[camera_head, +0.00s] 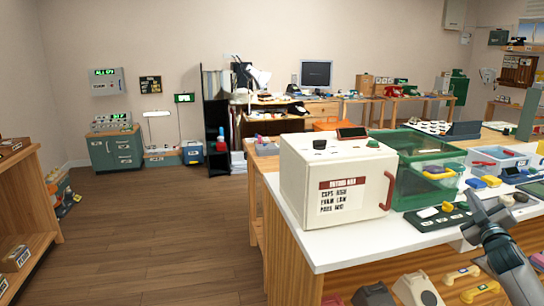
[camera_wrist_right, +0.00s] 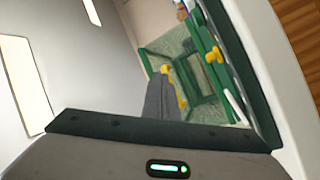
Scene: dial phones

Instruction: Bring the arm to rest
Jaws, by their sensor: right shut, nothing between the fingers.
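My right arm comes in from the lower right in the head view. Its grey gripper (camera_head: 480,213) is over the right part of the white counter (camera_head: 345,240), near a dark green tray (camera_head: 438,222). The gripper is shut with nothing held; how far it is above the counter is hard to tell. In the right wrist view, my dark wrist housing with a green light fills the bottom. A green-framed bin (camera_wrist_right: 207,85) with yellow parts shows beyond it. My left gripper is not in view.
A white drying box (camera_head: 300,185) with a red handle stands on the counter, beside a green clear bin (camera_head: 415,185). Several coloured handsets and parts lie to the right. Phones sit on a shelf below the counter. The wooden floor (camera_head: 160,235) at left is clear.

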